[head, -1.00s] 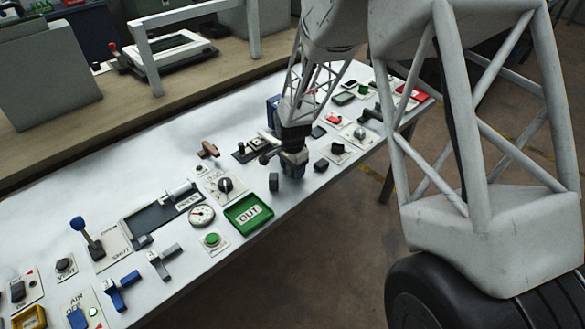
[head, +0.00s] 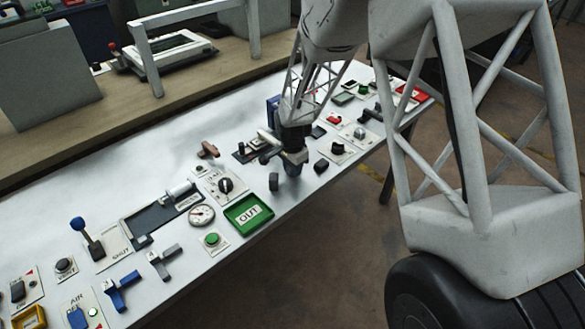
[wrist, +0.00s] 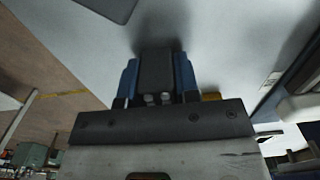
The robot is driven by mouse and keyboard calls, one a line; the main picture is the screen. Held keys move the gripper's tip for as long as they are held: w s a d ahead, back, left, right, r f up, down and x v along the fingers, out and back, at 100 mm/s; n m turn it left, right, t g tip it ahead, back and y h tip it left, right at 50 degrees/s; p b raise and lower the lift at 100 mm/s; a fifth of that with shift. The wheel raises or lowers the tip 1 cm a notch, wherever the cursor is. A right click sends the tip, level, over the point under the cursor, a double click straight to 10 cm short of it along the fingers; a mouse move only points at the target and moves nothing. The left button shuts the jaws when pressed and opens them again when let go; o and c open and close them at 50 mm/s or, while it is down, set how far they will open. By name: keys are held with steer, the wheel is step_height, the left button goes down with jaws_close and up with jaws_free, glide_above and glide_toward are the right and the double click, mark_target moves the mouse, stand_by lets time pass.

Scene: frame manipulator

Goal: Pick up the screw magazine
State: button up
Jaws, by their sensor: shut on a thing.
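The screw magazine, as far as I can tell, is a dark grey block (wrist: 157,72) between my two blue fingers in the wrist view. My gripper (wrist: 157,82) is shut on it, with a finger against each side. In the head view my gripper (head: 292,166) points down over the front part of the white bench, right of the green OUT tray. There the block is mostly hidden by the fingers. A dark shadow lies on the bench around the block in the wrist view; I cannot tell for sure whether it clears the surface.
The green OUT tray (head: 248,214) lies to the left on the white bench (head: 60,214). A small dark block (head: 273,182) stands close to my gripper. A knob panel (head: 338,148) and a dark knob (head: 321,166) are to the right. A round gauge (head: 201,215) lies further left.

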steer(key=shift+r, duration=0.15)
steer(key=shift+r, duration=0.85)
steer(key=shift+s+r, duration=0.2)
steer(key=shift+r, duration=0.65)
steer(key=s+d, duration=0.2)
steer(key=s, duration=0.5)
steer(key=s+d+r, duration=0.1)
steer(key=s+d, duration=0.1)
steer(key=s, duration=0.6)
steer(key=shift+d+r, duration=0.15)
steer(key=shift+d, duration=0.15)
steer(key=shift+w, duration=0.2)
